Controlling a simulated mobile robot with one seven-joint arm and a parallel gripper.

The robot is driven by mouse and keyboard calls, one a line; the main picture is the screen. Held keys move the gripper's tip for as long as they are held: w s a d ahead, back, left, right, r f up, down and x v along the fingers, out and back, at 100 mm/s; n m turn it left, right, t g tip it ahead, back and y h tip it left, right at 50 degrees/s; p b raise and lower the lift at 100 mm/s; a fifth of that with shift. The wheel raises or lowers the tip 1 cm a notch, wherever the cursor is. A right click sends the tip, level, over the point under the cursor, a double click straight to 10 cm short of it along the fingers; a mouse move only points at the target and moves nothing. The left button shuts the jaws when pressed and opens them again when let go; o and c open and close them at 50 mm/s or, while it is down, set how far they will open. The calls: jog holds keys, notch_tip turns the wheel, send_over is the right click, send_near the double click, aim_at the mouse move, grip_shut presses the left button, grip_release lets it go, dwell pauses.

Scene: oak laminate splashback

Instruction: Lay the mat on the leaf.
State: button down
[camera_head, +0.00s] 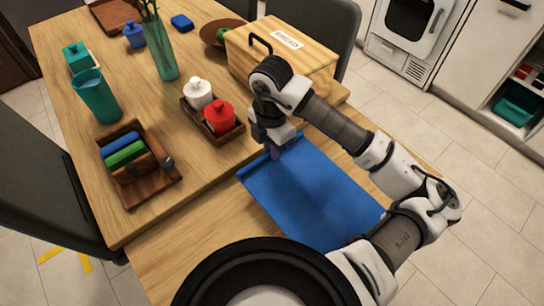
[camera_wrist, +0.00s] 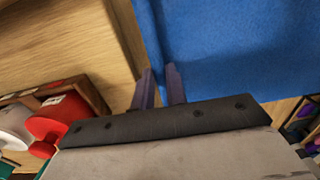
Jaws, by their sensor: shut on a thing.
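The blue mat (camera_head: 310,192) is spread over the wooden leaf (camera_head: 185,258) at the front of the table. Its far edge is near the seam with the main tabletop. My gripper (camera_head: 273,152) is shut on that far edge. In the wrist view the mat (camera_wrist: 240,45) fills the upper right, and its edge runs between the fingers of my gripper (camera_wrist: 160,88). I cannot tell whether the held edge touches the wood. My arm and base hide parts of the mat's near and right sides.
A wooden tray (camera_head: 238,133) with a red and a white pot stands just left of my gripper. A wooden box (camera_head: 300,65) is behind it. A wooden caddy (camera_head: 135,190) with blue and green items stands at left. The leaf's left part is bare.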

jog(key=shift+f, duration=2.6)
jog(key=c, duration=1.4)
grip_release()
notch_tip(320, 180, up, 12)
jog(key=shift+r+b, duration=0.15)
jog(key=shift+b, duration=0.55)
